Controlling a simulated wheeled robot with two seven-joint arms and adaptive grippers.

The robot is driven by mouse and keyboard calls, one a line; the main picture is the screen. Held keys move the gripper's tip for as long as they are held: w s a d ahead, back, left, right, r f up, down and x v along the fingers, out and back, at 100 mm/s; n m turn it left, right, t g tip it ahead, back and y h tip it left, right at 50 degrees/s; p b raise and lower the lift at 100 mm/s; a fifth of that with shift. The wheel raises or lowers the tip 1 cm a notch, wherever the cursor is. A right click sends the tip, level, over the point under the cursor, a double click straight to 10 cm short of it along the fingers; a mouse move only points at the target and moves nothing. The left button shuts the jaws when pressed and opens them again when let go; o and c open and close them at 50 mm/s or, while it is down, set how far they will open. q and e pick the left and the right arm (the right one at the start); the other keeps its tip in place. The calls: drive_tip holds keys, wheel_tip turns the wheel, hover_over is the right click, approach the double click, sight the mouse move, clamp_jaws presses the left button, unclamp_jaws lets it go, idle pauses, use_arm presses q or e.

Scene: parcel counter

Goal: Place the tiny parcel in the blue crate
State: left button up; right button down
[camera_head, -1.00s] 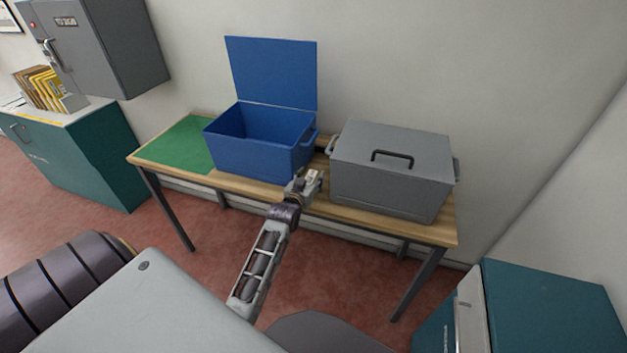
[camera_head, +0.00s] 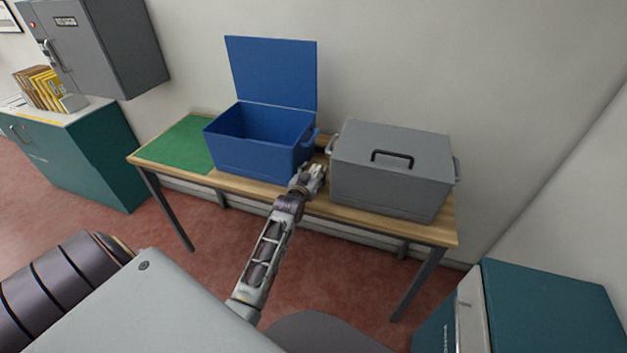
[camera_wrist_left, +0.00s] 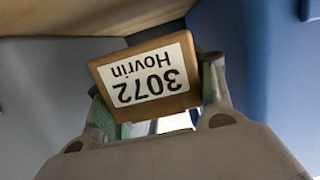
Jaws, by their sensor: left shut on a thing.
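The blue crate (camera_head: 262,160) stands on the wooden table with its lid up at the back and its inside open. My left gripper (camera_head: 317,170) is in front of the gap between the blue crate and the grey crate. In the left wrist view my left gripper (camera_wrist_left: 158,108) is shut on the tiny parcel (camera_wrist_left: 146,80), a small brown box with a white label reading "3072 Hovrin", upside down in the picture. The blue crate's side (camera_wrist_left: 270,70) shows at the right of that view. In the head view the parcel is too small to make out. My right gripper is not seen.
A grey crate (camera_head: 385,190) with a closed lid and black handle stands right of the blue crate. A green mat (camera_head: 180,146) lies on the table (camera_head: 435,232) at left, with nothing on it. A teal cabinet (camera_head: 545,305) stands at lower right.

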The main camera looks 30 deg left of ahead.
use_arm(q)
drive_tip(key=shift+s+f, duration=0.1)
drive_tip(key=shift+f, duration=1.4)
drive_tip(key=shift+f, duration=0.1)
drive_tip(key=o, duration=1.1)
drive_tip(key=shift+o, duration=0.2)
drive_tip(key=shift+s, duration=0.1)
drive_tip(key=v, duration=1.1)
drive_tip(key=shift+s+r, duration=0.25)
drive_tip(key=shift+s, duration=0.1)
drive_tip(key=shift+d, duration=0.1)
